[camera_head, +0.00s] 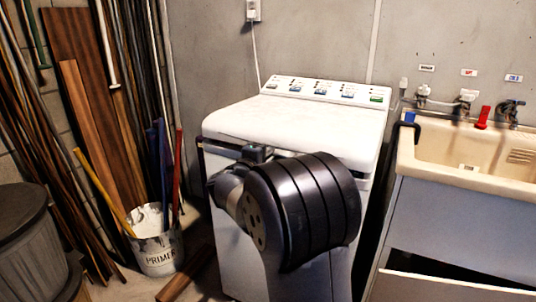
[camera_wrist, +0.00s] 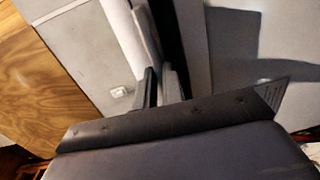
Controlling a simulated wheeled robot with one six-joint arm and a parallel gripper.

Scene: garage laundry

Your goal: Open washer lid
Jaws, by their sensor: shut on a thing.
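The white washer (camera_head: 270,225) stands against the back wall with its control panel (camera_head: 325,90) at the rear. Its white lid (camera_head: 295,120) lies flat and looks closed. My gripper (camera_head: 258,152) is at the lid's front edge, left of the middle, and my dark wrist hides much of the washer's front. In the wrist view, the two dark fingers of my gripper (camera_wrist: 160,88) are close together at the end of a pale edge, shut on the lid's edge. The exact contact is small and partly hidden.
A beige utility sink (camera_head: 470,165) with taps stands close on the right. On the left are a primer bucket (camera_head: 160,255) with sticks, leaning boards (camera_head: 85,110) and a dark round bin (camera_head: 25,235). The space above the lid is clear.

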